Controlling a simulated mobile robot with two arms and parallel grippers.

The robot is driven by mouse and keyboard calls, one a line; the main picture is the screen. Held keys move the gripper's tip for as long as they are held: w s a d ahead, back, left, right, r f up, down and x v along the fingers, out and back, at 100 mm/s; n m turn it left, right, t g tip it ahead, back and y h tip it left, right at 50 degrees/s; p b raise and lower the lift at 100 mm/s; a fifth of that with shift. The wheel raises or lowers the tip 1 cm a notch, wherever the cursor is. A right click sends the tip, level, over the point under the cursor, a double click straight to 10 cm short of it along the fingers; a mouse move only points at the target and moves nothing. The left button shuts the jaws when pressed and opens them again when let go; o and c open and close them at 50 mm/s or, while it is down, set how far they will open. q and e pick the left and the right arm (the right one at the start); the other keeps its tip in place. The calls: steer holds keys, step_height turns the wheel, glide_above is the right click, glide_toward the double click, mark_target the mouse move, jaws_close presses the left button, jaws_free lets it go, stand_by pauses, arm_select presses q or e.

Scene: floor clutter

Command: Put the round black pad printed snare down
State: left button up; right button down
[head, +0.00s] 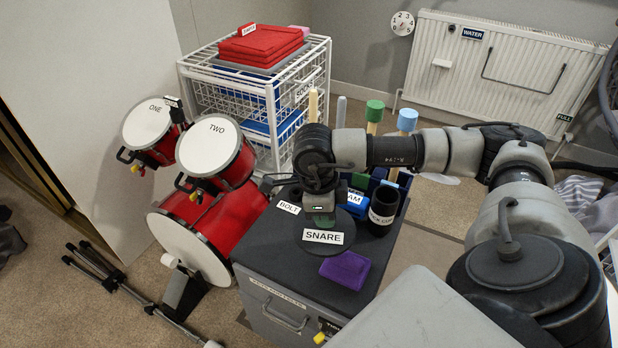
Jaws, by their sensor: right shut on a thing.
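The round black pad printed SNARE (325,237) shows in the head view over the dark top of a grey drawer cabinet (268,252). My right gripper (320,217) points down and is shut on the pad at its far side. The white SNARE label faces up and reads clearly. I cannot tell whether the pad touches the cabinet top or hangs just above it. The gripper hides part of the pad's far edge. My left gripper is not in view.
A purple block-like thing (345,269) lies close in front of the pad. A black cup (383,208) and a BOLT label (289,207) are beside it. A red drum set (225,220) stands left. A white wire rack (222,108) stands behind.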

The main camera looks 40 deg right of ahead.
steer(key=m, duration=0.1)
steer(key=s+d+m, duration=0.1)
steer(key=m, duration=0.1)
steer(key=shift+d+r, duration=0.15)
steer(key=shift+d, duration=0.1)
steer(key=shift+m+y, duration=0.3)
steer(key=shift+m, duration=0.1)
steer(key=b, duration=0.2)
glide_above(288, 240)
step_height(288, 240, down, 7)
steer(key=shift+r, duration=0.15)
steer(key=shift+w+a, duration=0.1)
steer(key=shift+w, duration=0.1)
steer(key=shift+f, duration=0.45)
step_height(288, 240, down, 3)
steer(key=shift+f+b, duration=0.1)
steer(key=shift+b, duration=0.45)
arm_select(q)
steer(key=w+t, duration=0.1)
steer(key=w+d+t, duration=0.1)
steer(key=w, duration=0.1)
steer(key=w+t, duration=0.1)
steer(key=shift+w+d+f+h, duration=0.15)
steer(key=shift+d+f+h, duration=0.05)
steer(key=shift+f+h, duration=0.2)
arm_select(e)
steer(key=shift+f, duration=0.15)
